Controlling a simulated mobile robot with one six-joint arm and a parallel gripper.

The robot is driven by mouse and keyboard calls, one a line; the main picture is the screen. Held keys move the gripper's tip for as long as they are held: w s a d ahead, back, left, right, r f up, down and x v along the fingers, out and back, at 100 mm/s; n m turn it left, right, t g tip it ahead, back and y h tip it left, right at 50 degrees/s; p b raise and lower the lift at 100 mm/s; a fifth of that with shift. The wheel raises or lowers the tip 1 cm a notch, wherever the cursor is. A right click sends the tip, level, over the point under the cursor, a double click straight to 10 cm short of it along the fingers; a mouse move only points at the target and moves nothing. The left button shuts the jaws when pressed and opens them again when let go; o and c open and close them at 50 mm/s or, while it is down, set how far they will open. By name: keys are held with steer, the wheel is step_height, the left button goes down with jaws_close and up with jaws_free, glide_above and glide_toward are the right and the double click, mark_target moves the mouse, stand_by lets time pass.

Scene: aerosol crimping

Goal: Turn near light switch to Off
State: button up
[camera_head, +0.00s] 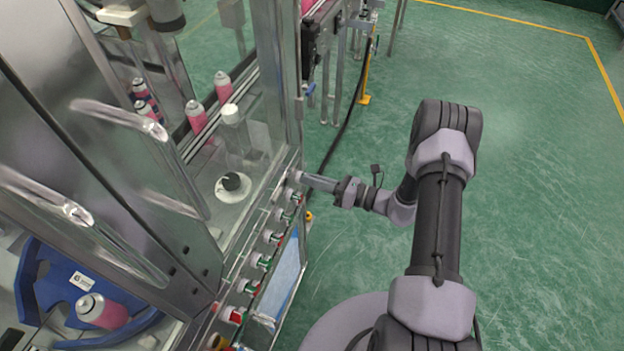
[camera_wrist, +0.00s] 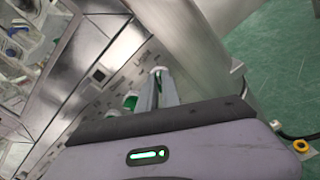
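A slanted control panel (camera_head: 262,236) with a row of switches and buttons runs along the machine's front edge. My gripper (camera_head: 304,178) reaches in from the right, with its tips at the panel's far end, at or just before the last control there. In the wrist view my gripper's fingers (camera_wrist: 161,84) point at the steel panel and look close together. A pale knob-like piece shows at their tips. The small label beside it is blurred but may read "Light". The light switch's position is hidden by the fingers. I cannot tell whether the fingers touch it or are shut on it.
A green button (camera_wrist: 130,102) sits close to the left of my fingers. A steel tube (camera_wrist: 185,45) rises close on their right. Pink cans (camera_head: 196,117) stand behind the machine's glass. Open green floor (camera_head: 540,180) lies to the right.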

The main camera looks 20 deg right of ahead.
steer(key=shift+n, duration=0.3)
jaws_close()
steer(key=n+b, duration=0.6)
steer(key=n, duration=0.5)
steer(key=shift+s, duration=0.1)
steer(key=shift+n, duration=0.3)
steer(key=o, duration=0.6)
jaws_free()
steer(key=shift+o, duration=0.2)
steer(key=p+v, duration=0.3)
steer(key=v, duration=1.4)
